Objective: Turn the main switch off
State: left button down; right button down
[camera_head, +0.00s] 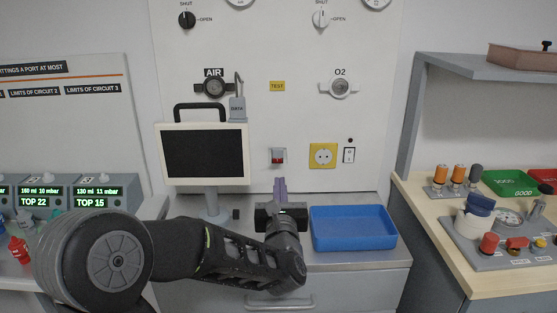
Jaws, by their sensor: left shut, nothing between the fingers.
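A small red switch in a light frame (278,157) is on the white wall panel, right of the monitor. A white rocker switch with dark marks (349,155) is farther right, beside a yellow socket (322,156). No label that I can read tells which one is the main switch, and the position of either is too small to tell. My left gripper (280,181) points at the panel, with its purple fingers shut and empty. Its fingertips show just below the red switch; whether they touch the panel I cannot tell. My right gripper is not in view.
A monitor (204,153) on a stand is to the left of the gripper. A blue tray (353,228) lies on the counter to its right. Gas knobs and AIR and O2 ports are higher on the panel. A wooden bench (448,265) with controls is at the right.

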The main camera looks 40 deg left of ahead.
pick_arm(q)
jog(key=p+x, duration=0.1)
jog(key=x, duration=1.1)
jog(key=shift+s+r, duration=0.1)
